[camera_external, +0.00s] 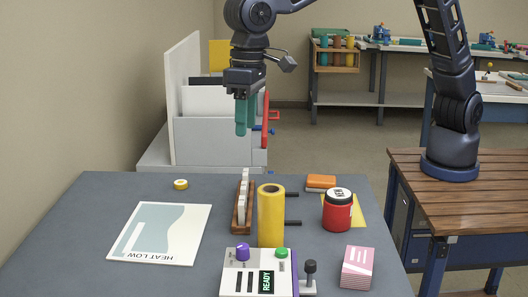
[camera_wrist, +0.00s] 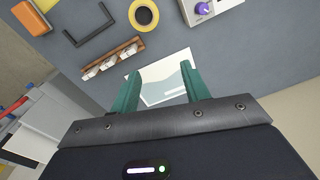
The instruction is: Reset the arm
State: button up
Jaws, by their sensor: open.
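My gripper (camera_external: 244,115) hangs from my arm above the far edge of the grey table, its green fingers pointing down. In the wrist view my gripper (camera_wrist: 158,88) shows two green fingers spread apart with nothing between them. Beyond the fingertips lies the white and blue-grey "HEAT LOW" sheet (camera_wrist: 165,78), which is at the left of the table (camera_external: 150,245) in the external view. The gripper touches nothing that I can see.
On the table are a yellow roll (camera_external: 271,217), a wooden rack (camera_external: 242,205), a red jar (camera_external: 338,210), a control box (camera_external: 255,275), a pink card stack (camera_external: 357,268), a yellow tape ring (camera_external: 181,184) and an orange block (camera_external: 321,182). A white file organizer (camera_external: 190,140) stands behind the gripper.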

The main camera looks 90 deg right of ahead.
jog(key=s+d+r+t, duration=0.1)
jog(key=s+d+r, duration=0.3)
jog(key=d, duration=0.5)
jog(key=s+d+r+n, duration=0.1)
jog(key=s+d+r, duration=0.4)
jog(key=d, duration=0.4)
jog(key=s+d+r+t, duration=0.1)
jog(key=s+d+r, duration=0.3)
jog(key=d, duration=0.5)
jog(key=s+d+f, duration=0.1)
jog(key=s+d, duration=0.4)
jog(key=s, duration=0.3)
jog(key=s+d+f+n+t, duration=0.1)
jog(key=s+d+f, duration=0.1)
jog(key=s+d, duration=0.3)
jog(key=s+d+f+t, duration=0.1)
jog(key=s+d, duration=0.4)
jog(key=s, duration=0.8)
jog(key=shift+d+f+n+h, duration=0.3)
jog(key=shift+d+f, duration=0.1)
jog(key=shift+f, duration=0.2)
